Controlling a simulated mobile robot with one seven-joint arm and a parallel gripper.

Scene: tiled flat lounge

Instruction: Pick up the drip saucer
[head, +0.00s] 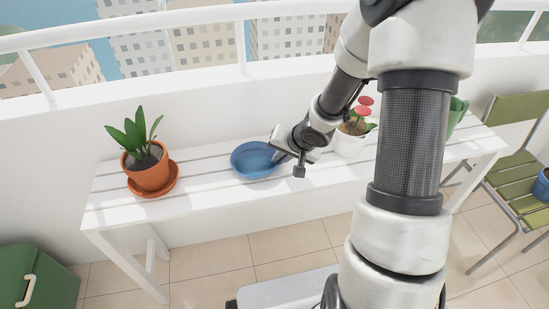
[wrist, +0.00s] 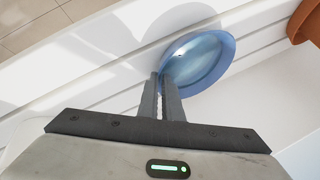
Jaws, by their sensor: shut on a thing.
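The drip saucer, a round blue dish (head: 250,161), is on the white slatted bench, toward its middle. In the wrist view the saucer (wrist: 207,58) lies beyond my fingertips, with its hollow side visible. My gripper (head: 281,158) reaches down to the saucer's right edge in the head view. In the wrist view my gripper's fingers (wrist: 165,80) are close together with the saucer's near rim between their tips. I cannot tell whether the saucer is lifted off the slats.
The white bench (head: 208,188) also holds an orange potted plant (head: 147,168) on an orange saucer (head: 178,182) at left, and a white pot (head: 349,145) with red flowers right of my gripper. A wall and railing (head: 205,37) stand behind. A green-slatted chair (head: 512,170) is at right.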

